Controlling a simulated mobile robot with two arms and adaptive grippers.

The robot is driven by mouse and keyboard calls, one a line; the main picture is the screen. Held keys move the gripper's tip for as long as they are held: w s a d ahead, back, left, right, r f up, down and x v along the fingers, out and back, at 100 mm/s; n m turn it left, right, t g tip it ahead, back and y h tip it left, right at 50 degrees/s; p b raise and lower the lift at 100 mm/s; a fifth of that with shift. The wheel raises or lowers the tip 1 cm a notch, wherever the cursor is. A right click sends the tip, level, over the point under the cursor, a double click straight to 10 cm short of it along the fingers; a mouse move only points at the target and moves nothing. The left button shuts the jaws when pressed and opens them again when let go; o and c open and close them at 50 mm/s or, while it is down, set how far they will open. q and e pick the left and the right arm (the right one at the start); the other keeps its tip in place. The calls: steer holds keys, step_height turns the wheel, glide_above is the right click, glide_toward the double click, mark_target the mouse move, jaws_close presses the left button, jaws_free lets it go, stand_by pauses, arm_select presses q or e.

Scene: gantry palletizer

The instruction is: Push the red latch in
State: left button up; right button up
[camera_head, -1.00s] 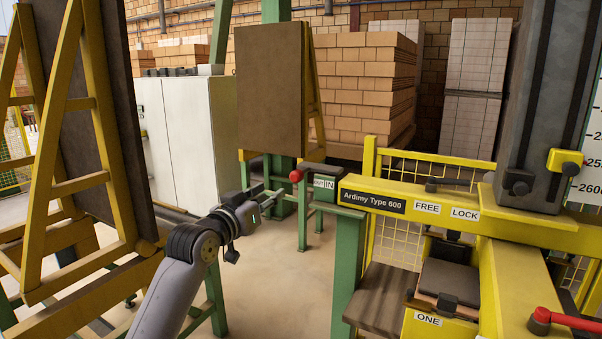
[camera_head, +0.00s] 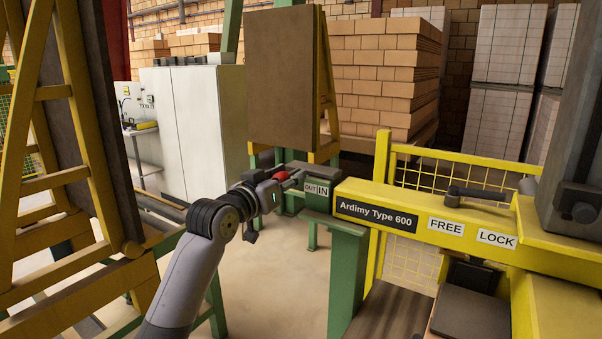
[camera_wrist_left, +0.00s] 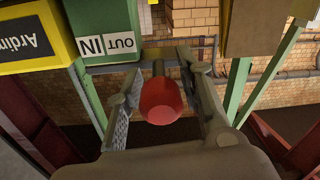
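The red latch is a red knob (camera_head: 281,176) on a dark rod at the green block with the OUT/IN label (camera_head: 317,189). The knob is large in the left wrist view (camera_wrist_left: 160,101), with its rod running to the green block (camera_wrist_left: 107,42). My left gripper (camera_head: 291,181) is at the knob. In the left wrist view its two fingers (camera_wrist_left: 160,75) are apart, one on each side of the knob, with gaps visible. I cannot tell how deep the knob sits between them. My right gripper is not in view.
The yellow "Ardimy Type 600" beam (camera_head: 430,220) with FREE and LOCK labels stands right of the latch, beside a green post (camera_head: 346,275). A yellow frame (camera_head: 70,200) stands at left. Brown panels (camera_head: 284,80) and brick stacks (camera_head: 380,75) are behind.

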arm_select(q)
steer(key=shift+w+d+f, duration=0.1)
steer(key=shift+w+d, duration=0.25)
steer(key=shift+w, duration=0.2)
steer(key=shift+s+a+r, duration=0.2)
steer(key=shift+s+a, duration=0.05)
steer(key=shift+s, duration=0.1)
steer(key=shift+s+a+r, duration=0.1)
steer(key=shift+s, duration=0.1)
steer(key=shift+c, duration=1.2)
steer(key=shift+w, duration=0.1)
steer(key=shift+c, duration=0.6)
steer(key=c, duration=0.3)
jaws_close()
steer(key=shift+w+f, duration=0.1)
steer(key=shift+f, duration=0.1)
